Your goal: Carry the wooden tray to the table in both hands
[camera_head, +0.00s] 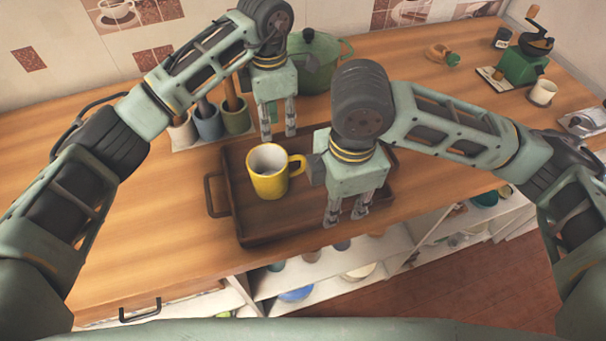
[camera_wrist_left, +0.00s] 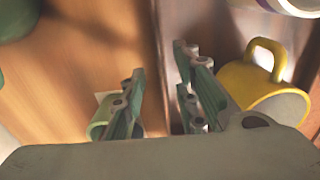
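The dark brown wooden tray (camera_head: 262,218) lies on the wooden counter with a yellow mug (camera_head: 268,172) standing in it. My left gripper (camera_head: 278,134) points down at the tray's far side, its fingers apart. In the left wrist view, the tray's wall (camera_wrist_left: 172,45) runs between the two open fingers (camera_wrist_left: 160,105), with no visible grip on it. The yellow mug (camera_wrist_left: 262,82) is right of them. My right gripper (camera_head: 347,210) points down over the tray's near side, fingers apart. Its hand hides part of the tray, and I cannot tell whether its fingers straddle the rim.
Utensil pots (camera_head: 208,124) stand just left of my left gripper, and a green lidded pot (camera_head: 318,62) stands behind it. A green coffee grinder (camera_head: 522,66) and a cup (camera_head: 543,93) are at the far right. The counter left of the tray is clear. Open shelves lie below the front edge.

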